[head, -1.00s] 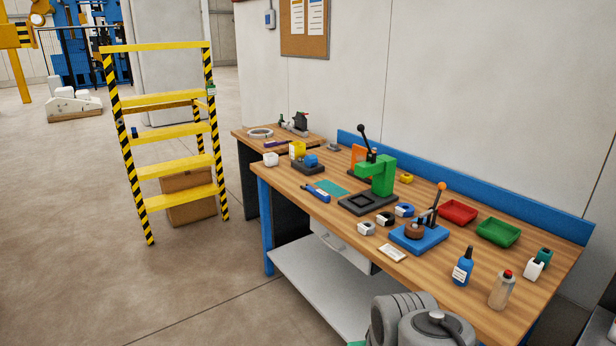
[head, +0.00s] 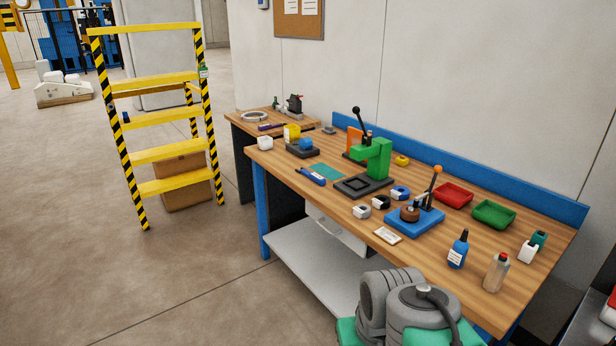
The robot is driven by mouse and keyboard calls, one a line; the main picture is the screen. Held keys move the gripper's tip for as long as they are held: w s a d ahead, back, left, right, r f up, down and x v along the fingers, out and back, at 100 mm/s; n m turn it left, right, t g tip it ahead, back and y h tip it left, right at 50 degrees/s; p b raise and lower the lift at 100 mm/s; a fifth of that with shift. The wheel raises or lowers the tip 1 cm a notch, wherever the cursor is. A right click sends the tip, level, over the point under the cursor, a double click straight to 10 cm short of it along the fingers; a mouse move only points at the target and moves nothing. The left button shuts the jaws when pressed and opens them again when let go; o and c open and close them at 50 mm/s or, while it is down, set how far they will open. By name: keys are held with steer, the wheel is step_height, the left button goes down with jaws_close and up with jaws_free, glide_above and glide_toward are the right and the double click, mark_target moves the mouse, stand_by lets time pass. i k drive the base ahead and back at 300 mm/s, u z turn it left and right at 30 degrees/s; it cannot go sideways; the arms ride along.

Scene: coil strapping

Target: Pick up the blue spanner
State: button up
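I cannot make out a certain blue spanner. A slim blue tool (head: 311,176) with a pale patch lies on the wooden workbench (head: 335,213) near its front edge, beside a teal mat (head: 326,172); it is too small to tell whether it is a spanner. My grey arm links show at the bottom of the view, in front of the bench. My gripper is not in view.
On the bench stand a green press (head: 373,160), a blue fixture (head: 414,222), red (head: 453,195) and green (head: 493,213) trays, and a blue bottle (head: 458,249). A yellow step ladder (head: 160,115) stands to the left. Open floor lies before the bench.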

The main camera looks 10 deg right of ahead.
mark_target(314, 177)
steer(key=u, duration=0.65)
steer(key=i, duration=2.95)
steer(key=z, duration=0.75)
steer(key=i, duration=0.25)
steer(key=z, duration=0.2)
